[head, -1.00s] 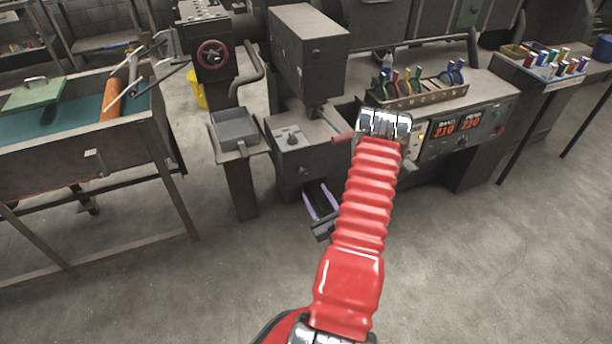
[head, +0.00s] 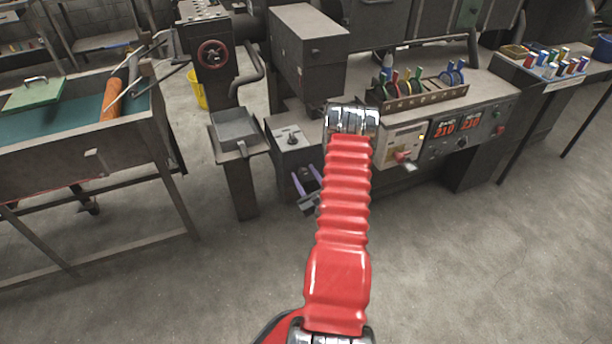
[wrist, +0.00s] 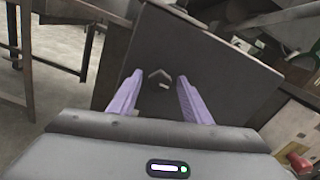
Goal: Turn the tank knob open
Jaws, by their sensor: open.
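My gripper (head: 309,187) is open, with two purple fingers apart, low in front of a dark grey box (head: 284,158) in the head view. In the wrist view, my gripper (wrist: 158,88) points at the dark flat face of a box (wrist: 215,75). A small pale angled fitting (wrist: 160,77) shows between the fingertips, and nothing is gripped. I cannot tell if this fitting is the tank knob or if the fingers touch it. A small knob (head: 292,138) sits on top of the box in the head view. My red arm hides the box's right side.
A red knob (head: 402,157) is on a pale panel right of my arm; a red knob (wrist: 300,162) also shows in the wrist view. A grey tray on a post (head: 238,134) stands left of the box. The floor in front is clear.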

